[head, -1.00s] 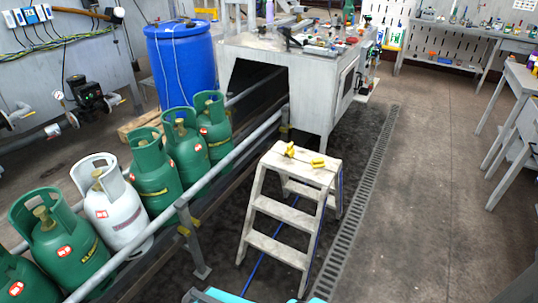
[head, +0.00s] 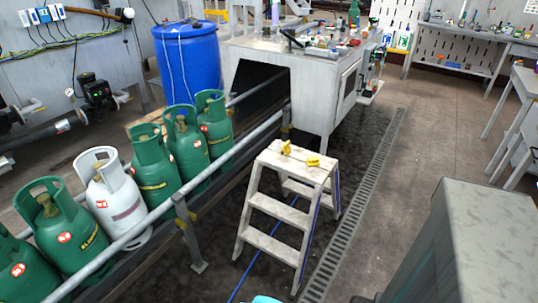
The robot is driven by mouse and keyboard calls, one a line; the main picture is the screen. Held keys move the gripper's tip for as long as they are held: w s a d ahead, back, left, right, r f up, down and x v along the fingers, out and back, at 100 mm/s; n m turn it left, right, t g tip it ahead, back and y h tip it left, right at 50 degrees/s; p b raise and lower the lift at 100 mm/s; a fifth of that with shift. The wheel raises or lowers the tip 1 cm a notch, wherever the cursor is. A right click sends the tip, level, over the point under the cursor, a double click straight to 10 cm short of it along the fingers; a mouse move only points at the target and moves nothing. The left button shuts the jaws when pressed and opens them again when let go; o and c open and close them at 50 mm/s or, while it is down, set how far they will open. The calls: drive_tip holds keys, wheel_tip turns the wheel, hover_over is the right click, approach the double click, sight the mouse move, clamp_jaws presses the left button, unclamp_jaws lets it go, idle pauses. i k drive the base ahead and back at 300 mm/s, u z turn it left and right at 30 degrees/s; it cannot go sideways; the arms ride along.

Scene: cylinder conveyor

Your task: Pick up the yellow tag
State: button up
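Two small yellow objects lie on the top step of a pale, worn step stool (head: 283,166). One yellow object (head: 287,147) is near the back left of the top and looks raised and irregular. The other yellow object (head: 313,162) is at the right edge and looks flatter. They are too small to tell which one is the tag. Both are apart from each other, and nothing touches them from above. My gripper is not in view.
Green gas cylinders (head: 153,170) and one white cylinder (head: 117,205) stand behind a metal rail (head: 215,163) on the left. A blue drum (head: 187,60) and a grey machine (head: 315,90) stand behind. A large grey block (head: 455,240) fills the lower right. Floor (head: 425,150) beyond it is clear.

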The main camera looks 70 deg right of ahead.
sight(287, 148)
drive_tip(key=z, duration=0.75)
drive_tip(key=k, duration=0.1)
drive_tip(key=u, duration=2.05)
drive_tip(key=k, duration=1.4)
drive_tip(key=z, duration=1.1)
